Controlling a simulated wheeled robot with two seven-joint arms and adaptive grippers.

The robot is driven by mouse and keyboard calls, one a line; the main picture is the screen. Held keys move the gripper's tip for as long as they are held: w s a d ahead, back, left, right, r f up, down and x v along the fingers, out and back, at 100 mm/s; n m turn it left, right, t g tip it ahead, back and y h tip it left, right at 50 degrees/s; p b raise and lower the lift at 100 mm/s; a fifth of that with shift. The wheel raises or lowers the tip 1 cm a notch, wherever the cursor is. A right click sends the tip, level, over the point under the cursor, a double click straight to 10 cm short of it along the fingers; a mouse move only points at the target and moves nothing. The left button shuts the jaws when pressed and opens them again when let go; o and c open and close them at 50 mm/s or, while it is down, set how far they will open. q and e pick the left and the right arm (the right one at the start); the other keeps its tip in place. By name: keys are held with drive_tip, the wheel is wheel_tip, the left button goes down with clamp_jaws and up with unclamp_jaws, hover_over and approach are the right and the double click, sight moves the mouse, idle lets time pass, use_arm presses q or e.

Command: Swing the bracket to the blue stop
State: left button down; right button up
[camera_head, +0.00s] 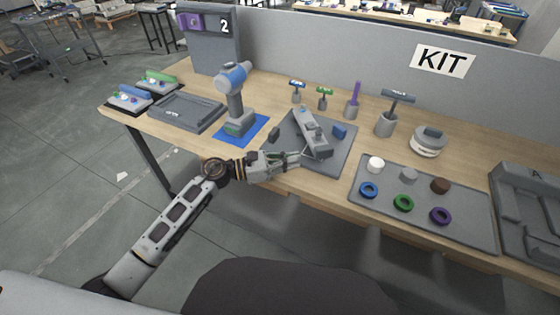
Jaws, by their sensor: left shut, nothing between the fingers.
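The grey bracket (314,130) lies on a dark grey base plate (338,158) at the middle of the table. It points from the upper left towards the lower right. The blue stop (339,132) is a small block on the plate, right of the bracket with a small gap. A dark block (274,134) sits on the plate's left side. My left gripper (301,157) is shut and empty, its tips at the left side of the bracket's near end. I cannot tell whether they touch it. My right gripper is not in view.
A drill (233,95) stands on a blue mat (256,131) to the left. Holders with upright tools (386,122) stand behind the plate. A tray (463,230) with rings and round pieces lies to the right. A grey partition (330,45) closes the back.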

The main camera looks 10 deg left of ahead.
sight(315, 156)
use_arm(q)
drive_tip(key=x, duration=0.3)
drive_tip(key=shift+w+d, duration=0.1)
drive_tip(key=shift+d, duration=0.1)
drive_tip(key=shift+w+d+p, duration=0.2)
drive_tip(key=shift+d+p, duration=0.15)
drive_tip(key=shift+d, duration=0.2)
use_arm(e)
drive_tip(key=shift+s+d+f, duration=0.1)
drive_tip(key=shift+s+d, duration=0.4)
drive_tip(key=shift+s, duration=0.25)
use_arm(q)
drive_tip(key=shift+d, duration=0.1)
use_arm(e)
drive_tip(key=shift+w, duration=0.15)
